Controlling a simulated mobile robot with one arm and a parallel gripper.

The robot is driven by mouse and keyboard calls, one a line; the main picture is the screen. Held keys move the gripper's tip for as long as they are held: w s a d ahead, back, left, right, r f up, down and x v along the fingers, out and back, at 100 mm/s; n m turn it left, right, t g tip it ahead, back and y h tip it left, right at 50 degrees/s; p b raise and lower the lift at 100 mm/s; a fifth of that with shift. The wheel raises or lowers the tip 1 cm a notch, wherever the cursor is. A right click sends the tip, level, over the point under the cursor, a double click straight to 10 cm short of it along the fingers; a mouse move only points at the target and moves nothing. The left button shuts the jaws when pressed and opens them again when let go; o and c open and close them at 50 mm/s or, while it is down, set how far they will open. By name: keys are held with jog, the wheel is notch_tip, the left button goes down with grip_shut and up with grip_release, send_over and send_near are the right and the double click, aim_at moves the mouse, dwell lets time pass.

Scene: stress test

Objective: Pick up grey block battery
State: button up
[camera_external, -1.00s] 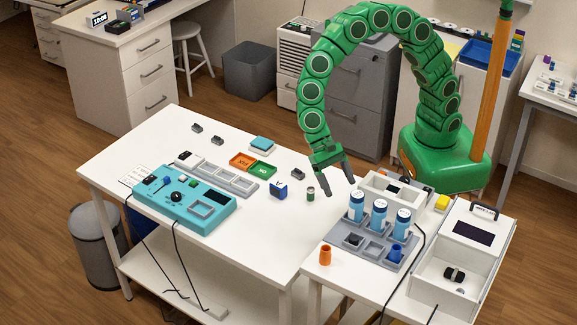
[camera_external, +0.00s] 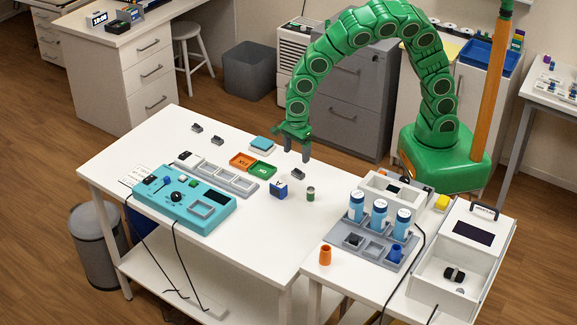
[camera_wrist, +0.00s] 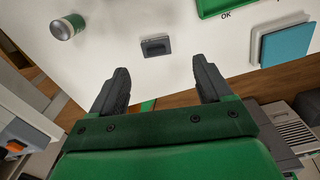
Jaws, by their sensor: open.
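A small dark grey block battery (camera_external: 298,174) lies on the white table near its far edge. It also shows in the wrist view (camera_wrist: 156,46), flat on the white top, just beyond my fingertips and between their lines. My gripper (camera_external: 297,156) is open and empty, with its fingers pointing down above the table close to the block. In the wrist view, both dark fingers of my gripper (camera_wrist: 160,66) show spread apart, not touching the block. Two similar small grey blocks (camera_external: 197,127) (camera_external: 217,140) lie at the far left of the table.
A green-and-silver cylinder (camera_external: 310,194) and a blue cube (camera_external: 278,190) stand near the block. A green tray (camera_external: 262,168), an orange tray (camera_external: 242,161) and a teal-topped block (camera_external: 262,144) lie to its left. A rack with blue-white bottles (camera_external: 378,216) stands at right.

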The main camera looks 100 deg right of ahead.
aim_at(298, 169)
jog(key=shift+s+a+f, duration=0.1)
jog(key=shift+s+f, duration=0.05)
jog(key=shift+f, duration=1.6)
jog(key=shift+s+a+f, duration=0.1)
jog(key=shift+f, duration=1.65)
jog(key=shift+c, duration=0.3)
jog(key=c, duration=1.1)
jog(key=shift+r, duration=0.15)
